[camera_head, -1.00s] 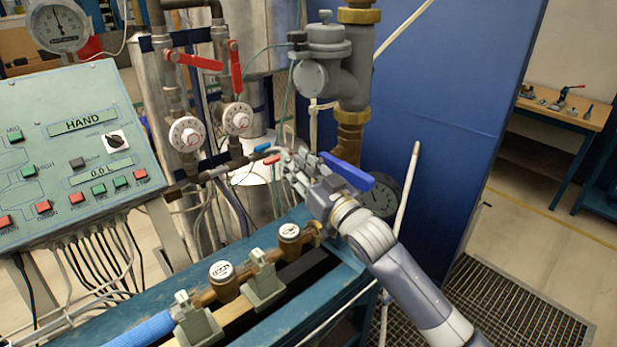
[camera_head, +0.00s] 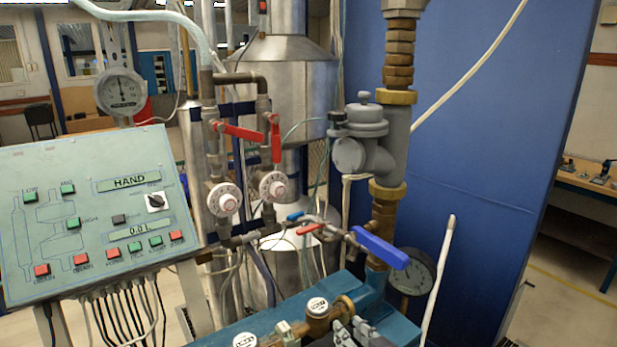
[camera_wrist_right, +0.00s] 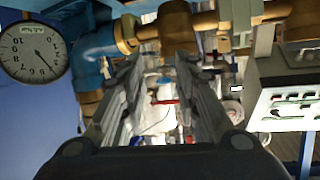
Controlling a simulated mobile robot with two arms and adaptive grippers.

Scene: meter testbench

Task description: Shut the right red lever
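The right red lever (camera_head: 276,138) is on the right of two vertical pipes, upright and in line with its pipe, above a white round dial (camera_head: 272,186). The left red lever (camera_head: 238,131) lies nearly level, across its pipe, pointing right. My right gripper (camera_head: 352,328) is at the bottom edge of the head view, well below and right of the levers, partly cut off. In the right wrist view its two fingers (camera_wrist_right: 160,75) stand apart with nothing held between them. My left gripper is not in view.
A blue lever (camera_head: 380,247) and a pressure gauge (camera_head: 412,271) are just above my right gripper. A small red handle (camera_head: 309,229) sits left of them. A control panel (camera_head: 85,215) stands at left; a blue wall (camera_head: 470,150) is at right.

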